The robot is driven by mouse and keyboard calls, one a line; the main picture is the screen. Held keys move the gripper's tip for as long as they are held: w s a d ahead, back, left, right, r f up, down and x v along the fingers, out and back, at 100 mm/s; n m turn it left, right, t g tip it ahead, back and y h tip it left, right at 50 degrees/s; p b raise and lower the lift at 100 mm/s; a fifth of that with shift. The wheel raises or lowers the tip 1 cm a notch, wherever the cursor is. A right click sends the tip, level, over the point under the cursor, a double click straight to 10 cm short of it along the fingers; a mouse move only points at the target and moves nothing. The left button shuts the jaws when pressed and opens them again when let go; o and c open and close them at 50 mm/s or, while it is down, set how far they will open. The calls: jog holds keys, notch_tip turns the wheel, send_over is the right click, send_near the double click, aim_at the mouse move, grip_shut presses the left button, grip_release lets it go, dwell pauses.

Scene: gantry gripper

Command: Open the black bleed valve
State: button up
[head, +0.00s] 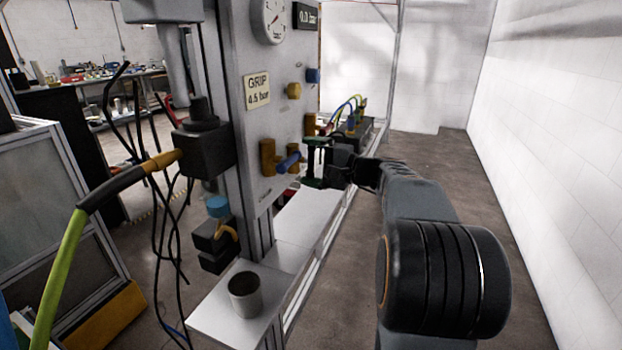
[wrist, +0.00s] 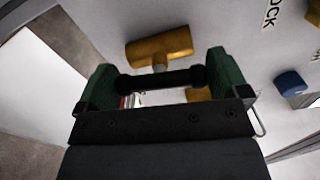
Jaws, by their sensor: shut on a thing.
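The black bleed valve's bar handle (wrist: 160,81) lies crosswise between the two green fingers of my gripper (wrist: 162,80) in the wrist view. The fingers are shut on its two ends. A brass valve body (wrist: 160,46) with a short stem sits just beyond it on the panel. In the head view my gripper (head: 316,163) is at the panel's lower right, beside a blue handle (head: 288,162) and a brass body (head: 267,157). The black handle cannot be made out there.
The pale panel (head: 270,120) carries a round gauge (head: 271,20), a digital display (head: 306,16) and a GRIP sign (head: 256,91). A blue knob (wrist: 290,84) is right of my gripper in the wrist view. A grey cup (head: 245,294) stands on the lower plate. Open floor lies right.

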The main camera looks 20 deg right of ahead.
jog(key=shift+f+n+b, duration=0.15)
jog(key=shift+n+b, duration=0.45)
jog(key=shift+b, duration=0.2)
jog(key=shift+n, duration=0.3)
jog(key=o, duration=0.6)
jog(key=shift+c, duration=0.2)
jog(key=shift+s+d, duration=0.1)
jog(key=v, duration=1.3)
jog(key=shift+s+d, duration=0.15)
jog(key=shift+d, duration=0.1)
